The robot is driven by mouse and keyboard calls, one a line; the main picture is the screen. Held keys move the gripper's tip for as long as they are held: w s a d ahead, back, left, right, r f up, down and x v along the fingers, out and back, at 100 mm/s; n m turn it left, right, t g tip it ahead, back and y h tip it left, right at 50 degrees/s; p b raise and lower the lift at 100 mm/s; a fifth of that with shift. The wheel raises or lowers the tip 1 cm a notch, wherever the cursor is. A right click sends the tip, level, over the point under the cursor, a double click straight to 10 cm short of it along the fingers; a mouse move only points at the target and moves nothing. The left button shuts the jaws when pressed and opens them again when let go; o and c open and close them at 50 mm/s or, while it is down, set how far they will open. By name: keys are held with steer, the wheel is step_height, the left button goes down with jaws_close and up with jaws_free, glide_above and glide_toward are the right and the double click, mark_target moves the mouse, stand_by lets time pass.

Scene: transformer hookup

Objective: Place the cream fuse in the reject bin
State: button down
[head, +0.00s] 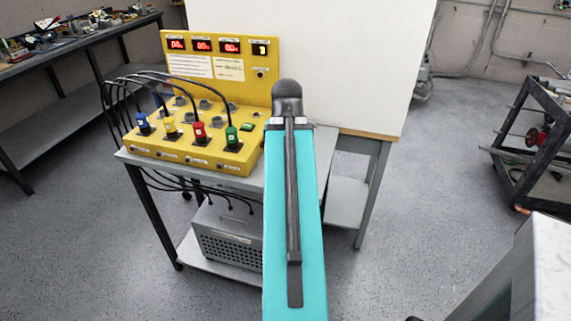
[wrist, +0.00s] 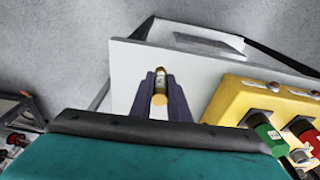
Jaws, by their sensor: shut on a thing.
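In the wrist view, my gripper (wrist: 160,92) is shut on a small cylindrical fuse (wrist: 160,80), which sits upright in the picture between the two dark fingers. The fuse has a pale body with a printed label and a yellowish end. The grey cart top (wrist: 138,62) lies beyond the fingers. In the head view, my teal arm reaches over the right part of the cart and hides the gripper and fuse. I cannot make out a reject bin in either view.
A yellow test panel (head: 215,150) with coloured plugs and black cables fills the cart's left side; a green plug (wrist: 266,134) is close to my gripper in the wrist view. A white board (head: 340,60) stands behind. A dark metal frame (head: 535,140) stands right. Floor between is clear.

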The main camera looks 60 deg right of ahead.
steer(key=w+a+n, duration=0.1)
steer(key=w+a, duration=0.1)
steer(key=w, duration=0.1)
steer(key=w+a+n, duration=0.1)
steer(key=w+a, duration=0.1)
steer(key=w, duration=0.2)
steer(key=w+a+r+n, duration=0.1)
steer(key=w+a, duration=0.2)
steer(key=w, duration=0.1)
steer(key=shift+w+a+n, duration=0.1)
steer(key=shift+w+n, duration=0.1)
steer(key=shift+n, duration=0.1)
steer(key=w+a+n, duration=0.3)
steer(key=w+a, duration=0.3)
steer(key=a, duration=0.6)
steer(key=w+a+r+n+y, duration=0.1)
steer(key=w+a+n, duration=0.3)
steer(key=a, duration=0.9)
steer(key=w+a+r+n+t, duration=0.1)
steer(key=w+a+n, duration=0.2)
steer(key=w+a, duration=0.7)
steer(key=shift+a+r+n+y, duration=0.25)
steer(key=shift+a+n+y, duration=0.05)
steer(key=shift+a, duration=0.85)
